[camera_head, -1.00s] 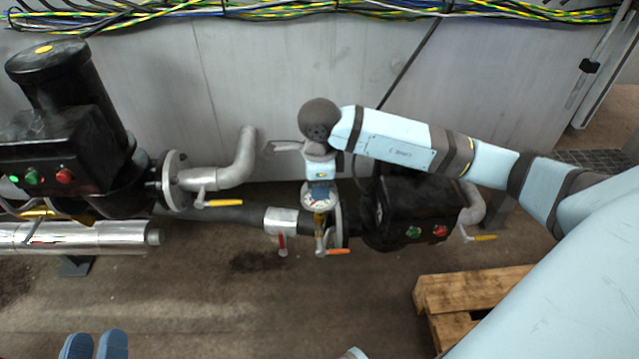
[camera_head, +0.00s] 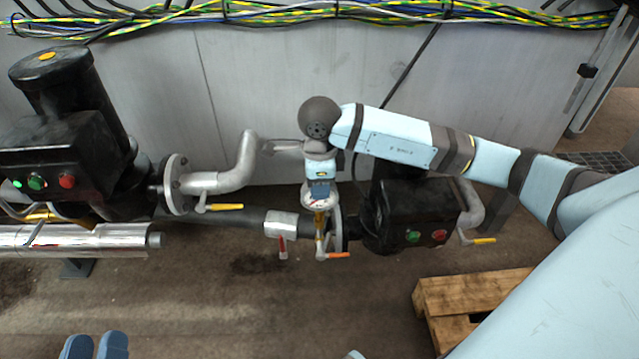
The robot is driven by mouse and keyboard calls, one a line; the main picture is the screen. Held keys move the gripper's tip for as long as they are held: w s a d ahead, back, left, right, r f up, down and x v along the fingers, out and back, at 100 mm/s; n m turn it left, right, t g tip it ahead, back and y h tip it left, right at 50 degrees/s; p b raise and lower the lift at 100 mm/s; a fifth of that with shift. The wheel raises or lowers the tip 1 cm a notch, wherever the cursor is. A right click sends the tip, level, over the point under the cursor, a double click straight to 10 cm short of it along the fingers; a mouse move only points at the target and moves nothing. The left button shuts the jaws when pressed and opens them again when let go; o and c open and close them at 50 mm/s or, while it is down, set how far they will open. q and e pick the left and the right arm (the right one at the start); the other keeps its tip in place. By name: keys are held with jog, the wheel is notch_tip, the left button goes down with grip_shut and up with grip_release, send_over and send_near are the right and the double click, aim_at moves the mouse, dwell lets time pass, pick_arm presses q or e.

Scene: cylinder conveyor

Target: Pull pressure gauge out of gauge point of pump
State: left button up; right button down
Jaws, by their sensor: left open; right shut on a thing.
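The pressure gauge (camera_head: 317,204) is a round, light-faced dial near the middle of the view, above a brass-coloured stem. My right gripper (camera_head: 320,193) comes down from behind it and is shut on it, covering part of the dial. The gauge point (camera_head: 320,226) is below the dial, at the flange of the right-hand pump (camera_head: 407,215). The gauge stem appears in line with it; I cannot tell whether it is still seated. My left gripper (camera_head: 95,347) is at the bottom left edge, its two blue fingertips apart and empty, far from the gauge.
Silver pipes with a red-handled valve (camera_head: 282,246), an orange-handled valve (camera_head: 337,255) and a yellow-handled valve (camera_head: 225,207) surround the gauge. Another black pump (camera_head: 65,145) stands left. A wooden pallet (camera_head: 470,290) lies right. The floor in front is clear.

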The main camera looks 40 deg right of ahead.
jog(key=shift+r, duration=0.5)
jog(key=shift+p, duration=0.3)
jog(key=shift+r+p, duration=0.3)
jog(key=shift+r, duration=0.25)
jog(key=shift+r, duration=0.1)
jog(key=shift+r+p, duration=2.3)
jog(key=shift+r, duration=1.35)
